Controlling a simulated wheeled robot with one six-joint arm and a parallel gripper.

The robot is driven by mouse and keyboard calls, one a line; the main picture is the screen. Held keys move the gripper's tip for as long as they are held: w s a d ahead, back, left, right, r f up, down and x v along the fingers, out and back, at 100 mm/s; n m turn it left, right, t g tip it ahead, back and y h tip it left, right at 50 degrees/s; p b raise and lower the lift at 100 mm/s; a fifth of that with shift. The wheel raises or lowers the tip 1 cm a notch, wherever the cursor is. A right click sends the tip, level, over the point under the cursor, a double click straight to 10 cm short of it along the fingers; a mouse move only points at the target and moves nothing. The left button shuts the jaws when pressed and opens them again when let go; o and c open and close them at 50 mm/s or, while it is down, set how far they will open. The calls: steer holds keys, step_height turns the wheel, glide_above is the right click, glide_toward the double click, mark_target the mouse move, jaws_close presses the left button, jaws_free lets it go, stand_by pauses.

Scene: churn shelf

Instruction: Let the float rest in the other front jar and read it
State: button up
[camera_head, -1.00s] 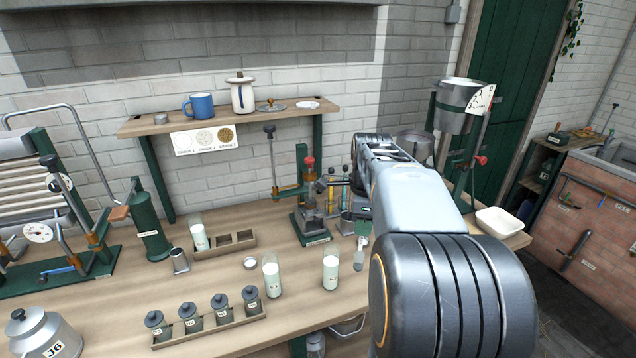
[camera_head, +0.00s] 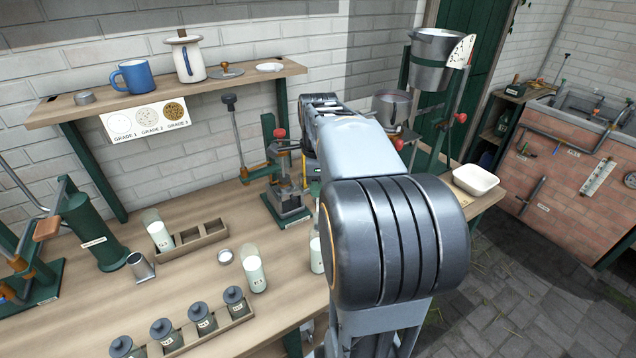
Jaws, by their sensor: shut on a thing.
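Two glass jars of white milk stand at the front of the bench: the left front jar (camera_head: 254,275) in plain view, and the right front jar (camera_head: 316,254) half hidden by my arm. A third milk jar (camera_head: 160,237) is at the wooden rack behind. My gripper (camera_head: 313,168) is mostly hidden behind my own arm, just above the right front jar. It is shut on the float (camera_head: 315,188), a pale glassy piece of which only a sliver shows. Whether the float touches the milk is hidden, and no scale can be read.
Several lidded dark pots (camera_head: 201,316) stand in a holder at the front edge. A small round dish (camera_head: 225,257) and a metal cup (camera_head: 141,267) lie near the rack (camera_head: 203,236). A green press (camera_head: 287,195) stands behind the right jar. A white basin (camera_head: 475,180) is at the right end.

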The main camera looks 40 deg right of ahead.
steer(key=shift+f+b, duration=4.6)
steer(key=shift+f, duration=2.15)
steer(key=o, duration=0.8)
steer(key=shift+r, duration=0.1)
step_height(320, 180, up, 14)
steer(key=shift+f+p, duration=0.25)
steer(key=shift+p, duration=0.55)
